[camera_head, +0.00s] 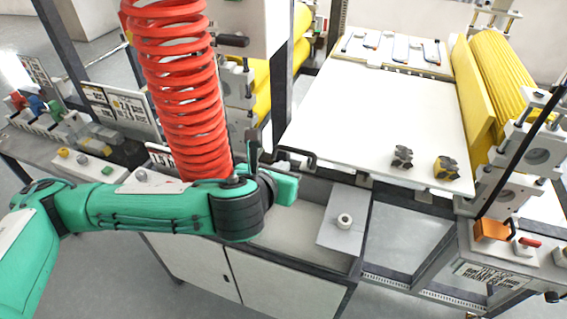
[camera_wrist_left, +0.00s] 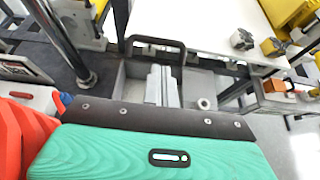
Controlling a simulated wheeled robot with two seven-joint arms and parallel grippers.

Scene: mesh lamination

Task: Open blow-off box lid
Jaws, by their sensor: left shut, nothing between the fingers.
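The grey blow-off box (camera_head: 283,232) is below the front edge of the white table, and it also shows in the left wrist view (camera_wrist_left: 134,92). A flat grey plate with a round white knob (camera_head: 344,220) lies at its right side. A black bar handle (camera_wrist_left: 155,42) arches at the far side of the box in the left wrist view. My left gripper (camera_head: 284,187) is above the box's left part, its fingers largely hidden in the head view. In the left wrist view its grey fingers (camera_wrist_left: 163,82) are together and empty, apart from the handle. My right gripper is not in view.
A red coiled hose (camera_head: 185,90) hangs close beside my left arm. Yellow rollers (camera_head: 497,75) stand at the right. A bench with switches (camera_head: 90,165) is at the left.

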